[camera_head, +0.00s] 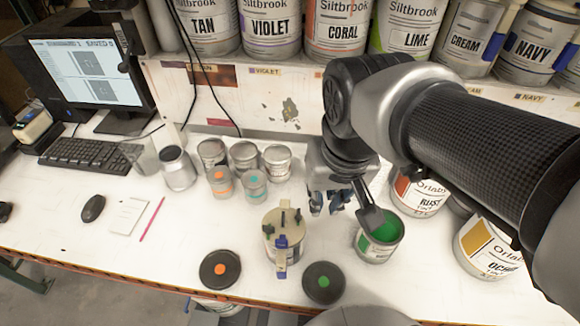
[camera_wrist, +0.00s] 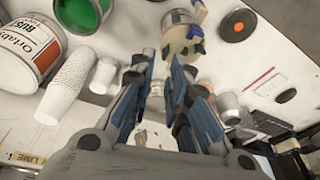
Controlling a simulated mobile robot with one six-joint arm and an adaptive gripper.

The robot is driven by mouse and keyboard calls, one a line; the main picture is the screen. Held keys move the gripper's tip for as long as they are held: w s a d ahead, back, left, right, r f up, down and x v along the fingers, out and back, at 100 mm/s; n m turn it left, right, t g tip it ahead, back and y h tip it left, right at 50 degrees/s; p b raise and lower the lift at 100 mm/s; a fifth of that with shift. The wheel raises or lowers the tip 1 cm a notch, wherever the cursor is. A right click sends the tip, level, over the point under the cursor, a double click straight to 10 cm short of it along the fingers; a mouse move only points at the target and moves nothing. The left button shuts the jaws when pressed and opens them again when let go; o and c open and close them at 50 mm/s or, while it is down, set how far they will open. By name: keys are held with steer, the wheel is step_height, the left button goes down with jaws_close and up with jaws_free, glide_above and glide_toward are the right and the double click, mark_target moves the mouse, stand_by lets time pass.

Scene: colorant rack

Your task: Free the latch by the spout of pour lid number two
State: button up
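A can (camera_head: 270,252) with a beige pour lid (camera_head: 285,222) stands near the front middle of the bench. The lid has dark raised pieces and a blue piece (camera_head: 282,242) on its front side. I cannot make out a number on it or tell the latch from the other fittings. In the wrist view, the can and its lid (camera_wrist: 182,38) are at the top middle, beyond my fingertips. My gripper (camera_head: 326,204) is just right of and behind the lid, apart from it. Its fingers (camera_wrist: 163,68) are spread with nothing between them.
An open can of green paint (camera_head: 380,240) stands close on the right. Two black discs, orange-dotted (camera_head: 220,269) and green-dotted (camera_head: 323,283), lie in front. Several small cans and cups (camera_head: 245,158) stand behind. The bench between the mouse (camera_head: 93,208) and the orange-dotted disc is mostly clear.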

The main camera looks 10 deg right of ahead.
mark_target(298, 216)
steer(key=w+a+m+g+p, duration=0.25)
steer(key=w+p, duration=0.25)
steer(key=w, duration=0.3)
steer(key=shift+n, duration=0.35)
step_height(298, 216, down, 17)
steer(key=b, duration=0.3)
steer(key=shift+w+d+f+b, duration=0.1)
steer(key=shift+w+b, duration=0.05)
steer(key=shift+b, duration=0.25)
steer(key=shift+c, duration=0.5)
jaws_close()
